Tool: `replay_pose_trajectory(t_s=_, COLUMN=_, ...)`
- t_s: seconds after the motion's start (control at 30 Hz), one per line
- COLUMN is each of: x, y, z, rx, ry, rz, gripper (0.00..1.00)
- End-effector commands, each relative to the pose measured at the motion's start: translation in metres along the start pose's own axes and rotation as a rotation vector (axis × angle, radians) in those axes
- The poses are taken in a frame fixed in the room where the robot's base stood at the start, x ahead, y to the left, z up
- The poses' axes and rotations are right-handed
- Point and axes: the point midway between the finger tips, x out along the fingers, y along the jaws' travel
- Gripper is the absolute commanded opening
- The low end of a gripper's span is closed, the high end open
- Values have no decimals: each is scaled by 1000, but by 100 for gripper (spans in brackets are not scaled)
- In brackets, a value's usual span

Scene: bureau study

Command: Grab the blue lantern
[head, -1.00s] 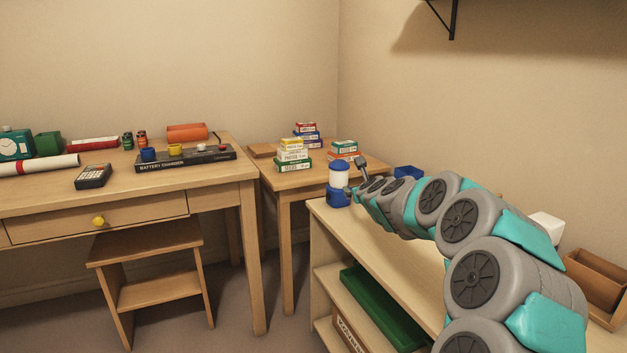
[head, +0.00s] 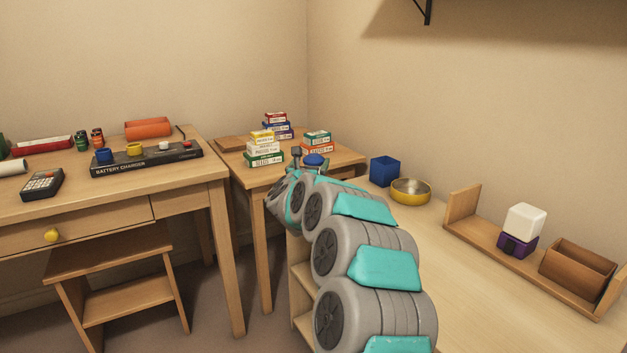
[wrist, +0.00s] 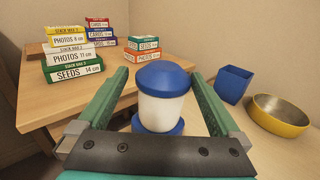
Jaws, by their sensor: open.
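The blue lantern, with a blue cap, a white body and a blue base, stands upright on the shelf top in the wrist view (wrist: 163,106). My gripper (wrist: 160,82) is open, with one green finger on each side of the lantern. I cannot tell whether either finger touches it. The gripper's palm bar hides the lowest front of the base. In the head view only the lantern's blue cap (head: 314,160) shows clearly, behind my arm; the rest is hidden.
A blue square cup (head: 385,171) and a yellow bowl (head: 411,192) stand right of the lantern. Stacked card boxes (head: 265,148) sit on the small table behind. A wooden rack (head: 477,233) holds a white-and-purple lantern (head: 523,225). Bare shelf top lies in front of the rack.

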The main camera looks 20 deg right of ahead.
Motion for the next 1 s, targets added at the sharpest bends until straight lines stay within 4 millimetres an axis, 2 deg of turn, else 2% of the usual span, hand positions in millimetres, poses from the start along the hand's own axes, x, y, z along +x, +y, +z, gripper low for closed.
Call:
replay_pose_trajectory(t_s=0.17, x=12, y=-2, z=0, rx=-3, ry=0, rz=-1, gripper=100)
replay_pose_trajectory(t_s=0.5, x=47, y=-5, z=-2, rx=-1, ry=-1, rz=-1, gripper=100)
replay_pose_trajectory(t_s=0.8, x=51, y=-4, z=-4, rx=0, ry=1, rz=1, gripper=100)
replay_pose_trajectory(t_s=1.0, x=50, y=-4, z=-4, rx=0, ry=1, rz=1, gripper=79)
